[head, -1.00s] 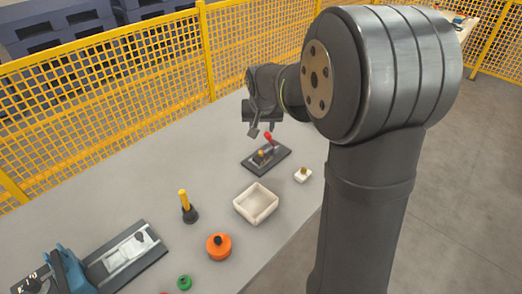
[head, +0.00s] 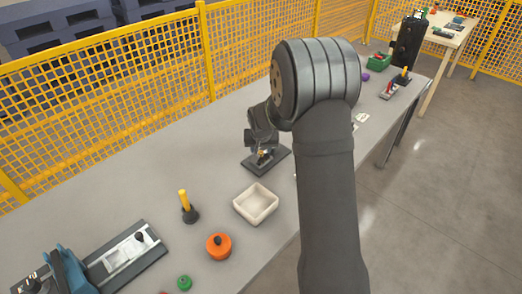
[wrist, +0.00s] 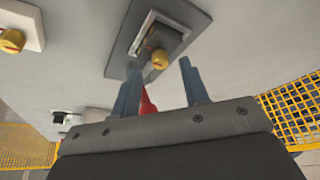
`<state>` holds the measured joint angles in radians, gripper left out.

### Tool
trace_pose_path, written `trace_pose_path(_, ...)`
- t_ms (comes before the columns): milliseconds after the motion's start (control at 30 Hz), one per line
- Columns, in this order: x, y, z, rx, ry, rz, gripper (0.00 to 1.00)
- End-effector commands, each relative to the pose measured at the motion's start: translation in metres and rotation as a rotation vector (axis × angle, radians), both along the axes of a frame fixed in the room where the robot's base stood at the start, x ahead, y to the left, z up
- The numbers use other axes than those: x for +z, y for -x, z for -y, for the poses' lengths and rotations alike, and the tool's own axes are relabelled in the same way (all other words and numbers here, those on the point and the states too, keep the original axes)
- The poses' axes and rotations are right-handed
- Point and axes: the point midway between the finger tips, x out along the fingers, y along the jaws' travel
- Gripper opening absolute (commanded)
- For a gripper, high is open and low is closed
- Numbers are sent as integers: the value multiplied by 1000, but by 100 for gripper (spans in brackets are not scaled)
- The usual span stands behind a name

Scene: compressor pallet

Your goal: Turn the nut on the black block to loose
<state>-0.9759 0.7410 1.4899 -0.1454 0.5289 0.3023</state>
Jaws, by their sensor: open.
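The black block is a flat dark plate (head: 279,163) on the table, with my gripper over it. In the wrist view the black plate (wrist: 185,12) carries a grey rectangular frame, with the yellow brass nut (wrist: 160,58) at its near edge. The nut also shows small in the head view (head: 264,153), partly covered by my gripper. My gripper (wrist: 160,68) is open, its two blue-grey fingers on either side of and short of the nut, apart from it. A red handle (wrist: 148,103) shows between the fingers, its lower end hidden by the gripper body.
A white tray (head: 256,219), a yellow post on a black base (head: 185,200) and an orange knob (head: 219,248) stand nearer. A white block with a brass knob (wrist: 13,40) lies beside the plate. A yellow mesh fence (head: 100,90) runs behind the table.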

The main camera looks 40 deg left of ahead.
Motion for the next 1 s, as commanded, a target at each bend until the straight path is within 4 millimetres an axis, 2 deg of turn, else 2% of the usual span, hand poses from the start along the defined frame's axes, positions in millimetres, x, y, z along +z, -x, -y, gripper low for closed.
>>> trace_pose_path(200,-15,-5,-4,0,0,0,41)
trace_pose_path(500,-17,-5,-5,0,0,0,41)
trace_pose_path(533,-17,-5,-5,0,0,0,39)
trace_pose_path(733,-17,-5,-5,0,0,0,0)
trace_pose_path(1000,-16,-5,-5,14,0,0,0)
